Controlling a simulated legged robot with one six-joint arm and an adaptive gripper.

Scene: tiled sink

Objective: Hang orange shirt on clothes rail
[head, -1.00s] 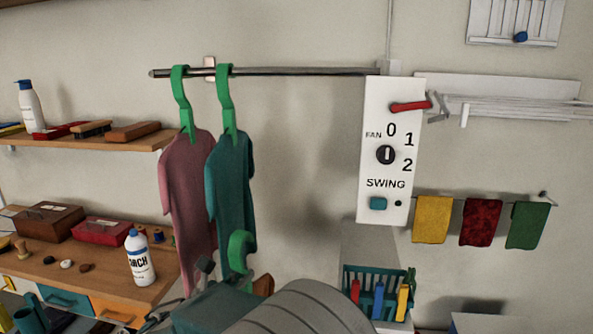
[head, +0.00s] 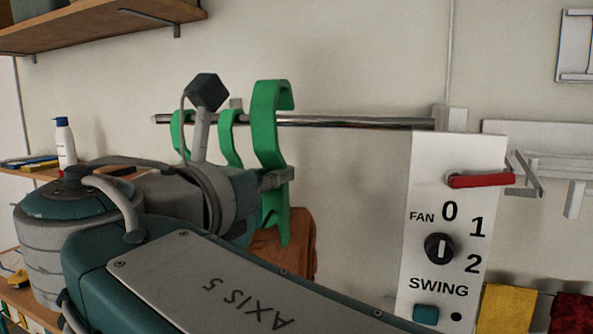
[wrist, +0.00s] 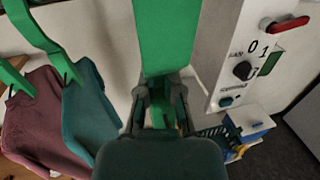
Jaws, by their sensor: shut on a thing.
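My gripper (head: 280,178) is shut on the green hanger (head: 268,130) that carries the orange shirt (head: 295,245). The hanger is upright, and its hook is at the height of the clothes rail (head: 350,122), in front of it in the head view. I cannot tell whether hook and rail touch. My arm hides much of the shirt. In the wrist view my gripper (wrist: 160,105) clasps the hanger (wrist: 165,40), which rises out of the top of the picture. The rail is not clear there.
Two other green hangers (head: 229,135) hang on the rail to the left. In the wrist view they carry a mauve shirt (wrist: 45,120) and a teal shirt (wrist: 92,110). The fan panel (head: 450,215) stands at the rail's right end. Bare rail lies between.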

